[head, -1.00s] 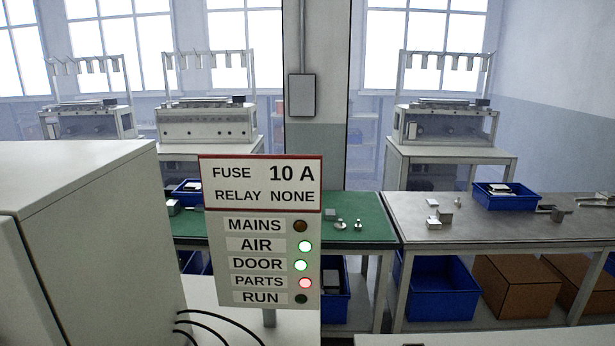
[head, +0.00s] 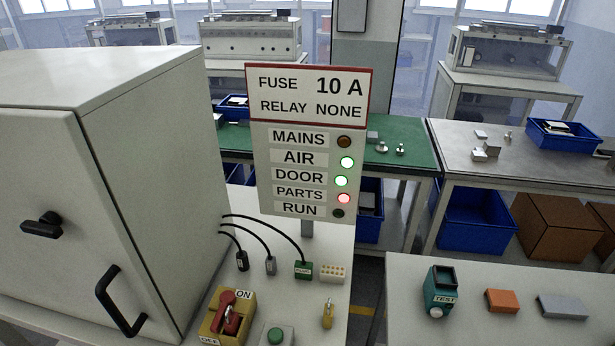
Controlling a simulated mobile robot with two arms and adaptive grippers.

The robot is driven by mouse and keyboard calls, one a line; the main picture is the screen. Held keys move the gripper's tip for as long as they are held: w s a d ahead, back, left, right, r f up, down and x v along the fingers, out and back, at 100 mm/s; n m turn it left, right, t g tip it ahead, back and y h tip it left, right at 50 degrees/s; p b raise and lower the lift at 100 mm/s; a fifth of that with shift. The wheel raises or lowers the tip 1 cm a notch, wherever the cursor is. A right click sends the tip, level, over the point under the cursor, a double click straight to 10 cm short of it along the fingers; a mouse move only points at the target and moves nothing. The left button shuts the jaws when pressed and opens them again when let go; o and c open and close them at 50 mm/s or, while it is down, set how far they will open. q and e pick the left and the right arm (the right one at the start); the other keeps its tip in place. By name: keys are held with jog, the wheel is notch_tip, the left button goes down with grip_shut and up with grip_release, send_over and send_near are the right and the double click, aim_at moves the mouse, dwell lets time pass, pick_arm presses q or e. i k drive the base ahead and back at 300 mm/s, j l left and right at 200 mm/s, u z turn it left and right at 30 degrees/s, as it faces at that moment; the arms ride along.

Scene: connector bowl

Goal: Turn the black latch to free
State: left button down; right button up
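The black latch (head: 42,225) is on the front door of the large light-grey cabinet (head: 150,170) at the left of the head view. It lies roughly horizontal, with a wider knob end on the right. A black bar handle (head: 121,303) sits lower on the same door, near its right edge. The door looks closed. Neither of my grippers is in view.
A red rotary switch (head: 231,312) on a yellow box, a green button (head: 276,336), plugs and a yellow item (head: 328,313) are right of the cabinet. A side table holds a teal tester (head: 439,291), an orange block (head: 502,300) and a grey block (head: 563,306).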

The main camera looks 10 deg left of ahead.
aim_at(48, 226)
jog(key=u, duration=1.75)
jog(key=j, duration=0.85)
jog(key=k+z, duration=0.05)
